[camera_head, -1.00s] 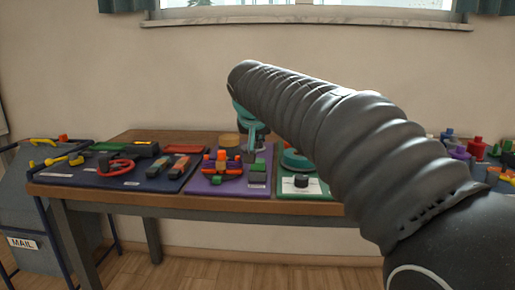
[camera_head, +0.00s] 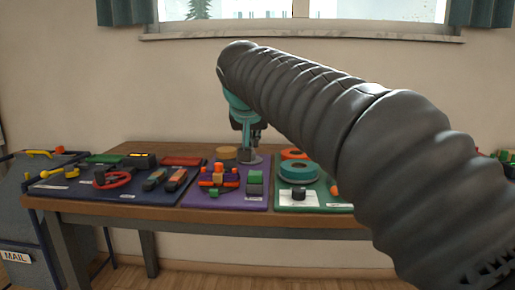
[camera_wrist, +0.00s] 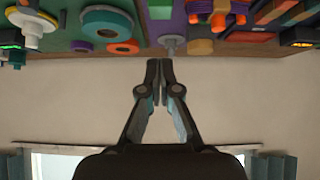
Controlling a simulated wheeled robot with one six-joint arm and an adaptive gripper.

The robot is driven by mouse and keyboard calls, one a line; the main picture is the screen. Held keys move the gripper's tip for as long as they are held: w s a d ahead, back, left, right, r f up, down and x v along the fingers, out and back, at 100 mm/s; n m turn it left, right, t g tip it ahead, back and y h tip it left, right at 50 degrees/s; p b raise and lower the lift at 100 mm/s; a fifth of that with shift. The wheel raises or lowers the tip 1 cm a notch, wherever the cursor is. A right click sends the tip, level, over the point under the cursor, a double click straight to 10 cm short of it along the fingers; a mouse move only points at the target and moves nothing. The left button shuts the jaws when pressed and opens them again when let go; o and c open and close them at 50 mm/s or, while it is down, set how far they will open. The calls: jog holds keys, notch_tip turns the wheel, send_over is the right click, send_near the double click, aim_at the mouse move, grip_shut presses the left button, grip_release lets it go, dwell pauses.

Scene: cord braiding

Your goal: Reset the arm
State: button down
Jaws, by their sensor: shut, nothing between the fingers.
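My gripper (camera_head: 248,148) hangs at the end of my dark ribbed arm, above the back part of the purple mat (camera_head: 200,202). In the wrist view, which looks upside down, the two dark fingers (camera_wrist: 167,62) meet at their tips with nothing between them. A grey upright post (camera_head: 250,157) stands on the mat just below or behind the fingertips; it also shows beyond them in the wrist view (camera_wrist: 171,43). Whether the tips touch it I cannot tell, but nothing is held. My arm hides the right part of the table.
The wooden table (camera_head: 130,216) stands against the wall. A blue mat (camera_head: 120,194) with tools lies left, a green mat (camera_head: 340,207) with a teal ring (camera_head: 298,172) right. A mailbox (camera_head: 35,210) stands at far left.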

jog(key=s+d+f+n+g, duration=0.1)
jog(key=s+f+n, duration=0.1)
jog(key=s+f, duration=0.35)
jog(key=s+d+f+n+g, duration=0.1)
jog(key=s+d+f+g, duration=0.1)
jog(key=f, duration=0.6)
jog(key=s+d+f+m, duration=0.1)
jog(key=s+d+f, duration=0.5)
jog(key=s, duration=0.5)
jog(key=s+d+f+m, duration=0.2)
jog(key=s+d+f, duration=0.5)
jog(key=s+d, duration=0.3)
jog(key=shift+s+f, duration=0.3)
jog(key=shift+s, duration=0.25)
jog(key=shift+d, duration=0.1)
